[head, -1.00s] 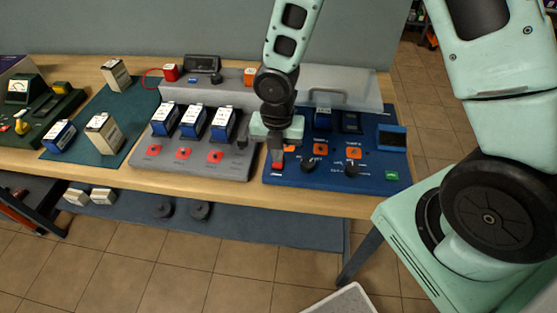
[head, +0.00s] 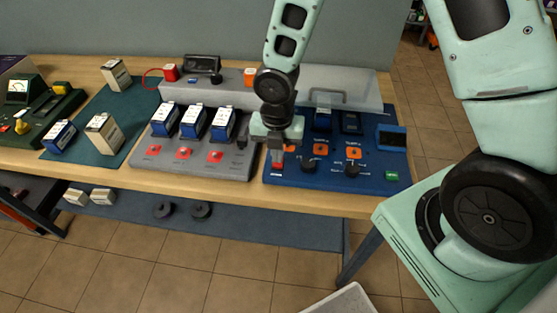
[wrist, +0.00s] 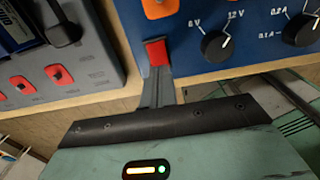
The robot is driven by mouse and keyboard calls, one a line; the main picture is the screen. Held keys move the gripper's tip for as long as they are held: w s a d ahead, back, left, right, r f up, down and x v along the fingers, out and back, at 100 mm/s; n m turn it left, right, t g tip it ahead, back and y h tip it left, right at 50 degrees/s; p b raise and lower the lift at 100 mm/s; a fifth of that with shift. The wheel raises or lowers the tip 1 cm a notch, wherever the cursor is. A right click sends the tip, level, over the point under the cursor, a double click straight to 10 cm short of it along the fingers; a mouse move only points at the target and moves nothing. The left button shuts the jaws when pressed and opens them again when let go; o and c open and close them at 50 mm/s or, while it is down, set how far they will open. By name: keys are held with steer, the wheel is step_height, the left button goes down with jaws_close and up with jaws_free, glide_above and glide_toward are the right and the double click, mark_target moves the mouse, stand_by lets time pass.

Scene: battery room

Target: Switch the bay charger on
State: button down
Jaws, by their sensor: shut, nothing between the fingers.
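The bay charger is a blue panel (head: 385,160) at the right of the bench. It has black knobs, orange parts and a small dark screen (head: 391,139). A red switch (wrist: 156,52) sits at its front left corner; it also shows as a small red patch in the head view (head: 278,164). My gripper (head: 277,158) is shut and empty, pointing down over that corner. In the wrist view its fingertips (wrist: 156,78) are right at the near edge of the red switch. I cannot tell whether they touch it or which way the switch is tipped.
Left of the charger is a grey dock (head: 205,170) with blue batteries and red buttons. A black knob (wrist: 216,44) is close to the right of the switch. A clear cover (head: 345,90) stands behind. Loose batteries lie on a green mat (head: 85,145).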

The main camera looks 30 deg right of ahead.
mark_target(277, 165)
steer(key=shift+f+b, duration=0.7)
steer(key=shift+f, duration=0.2)
stand_by(0.6)
steer(key=shift+r, duration=0.1)
step_height(277, 165, up, 7)
steer(key=p, duration=0.7)
stand_by(0.5)
steer(key=s+a+r+m+b, duration=0.2)
steer(key=s+r+m, duration=0.4)
steer(key=s+m, duration=0.3)
steer(key=s+a+r+m+b, duration=0.3)
steer(key=s+r+m, duration=0.4)
steer(key=m, duration=0.5)
steer(key=shift+s+a+r+y, duration=0.3)
steer(key=shift+s+a, duration=0.35)
steer(key=shift+s, duration=0.4)
